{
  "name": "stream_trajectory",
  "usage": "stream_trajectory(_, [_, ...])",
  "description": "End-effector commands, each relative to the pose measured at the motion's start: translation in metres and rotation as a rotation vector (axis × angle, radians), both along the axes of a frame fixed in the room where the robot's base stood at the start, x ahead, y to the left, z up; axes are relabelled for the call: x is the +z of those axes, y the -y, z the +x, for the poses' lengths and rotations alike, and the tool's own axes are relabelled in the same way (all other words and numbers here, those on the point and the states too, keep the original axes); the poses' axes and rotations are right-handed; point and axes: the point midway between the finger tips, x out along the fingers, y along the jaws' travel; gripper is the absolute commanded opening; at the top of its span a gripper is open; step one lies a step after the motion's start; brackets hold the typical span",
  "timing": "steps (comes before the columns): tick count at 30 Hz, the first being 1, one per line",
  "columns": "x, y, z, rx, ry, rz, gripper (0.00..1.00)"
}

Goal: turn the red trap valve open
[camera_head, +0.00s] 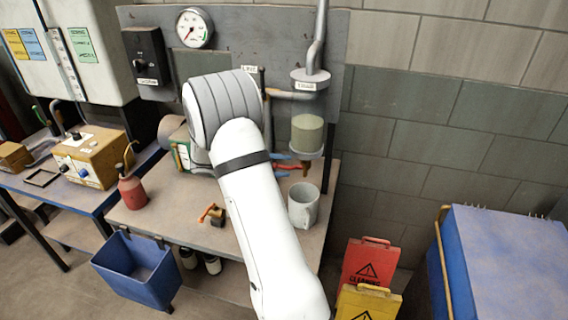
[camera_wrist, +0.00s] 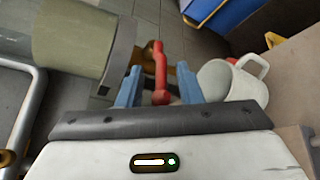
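The red trap valve handle (camera_wrist: 160,72) stands between the two blue fingers of my gripper (camera_wrist: 158,88) in the wrist view, with a gap visible on each side. My gripper is open around the handle. In the head view the red handle (camera_head: 290,167) shows as a thin red bar between the blue fingertips (camera_head: 286,165), below the greenish trap cylinder (camera_head: 307,134). The cylinder (camera_wrist: 72,40) fills the upper left of the wrist view. A brown-orange valve body (camera_wrist: 133,82) shows behind the fingers. My arm hides part of the bench and wall panel in the head view.
A pale mug (camera_head: 303,207) stands on the bench right of my arm; it is close to the right finger in the wrist view (camera_wrist: 240,85). An orange-handled part (camera_head: 214,213) and red bottle (camera_head: 132,190) are on the bench. Grey pipe (camera_head: 318,45) runs above the trap.

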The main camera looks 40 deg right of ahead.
Motion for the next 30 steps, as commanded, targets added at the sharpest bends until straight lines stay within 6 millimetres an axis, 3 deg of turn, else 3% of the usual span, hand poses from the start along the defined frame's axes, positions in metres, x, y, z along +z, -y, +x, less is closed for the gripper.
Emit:
stream_trajectory(12, [-0.0028, 0.01, -0.0052, 0.001, 0.0, 0.002, 0.32])
stream_trajectory(24, [-0.0028, 0.0098, -0.0051, 0.001, 0.0, 0.002, 0.0])
stream_trajectory(30, [-0.0027, 0.0098, -0.005, 0.001, 0.0, 0.002, 0.0])
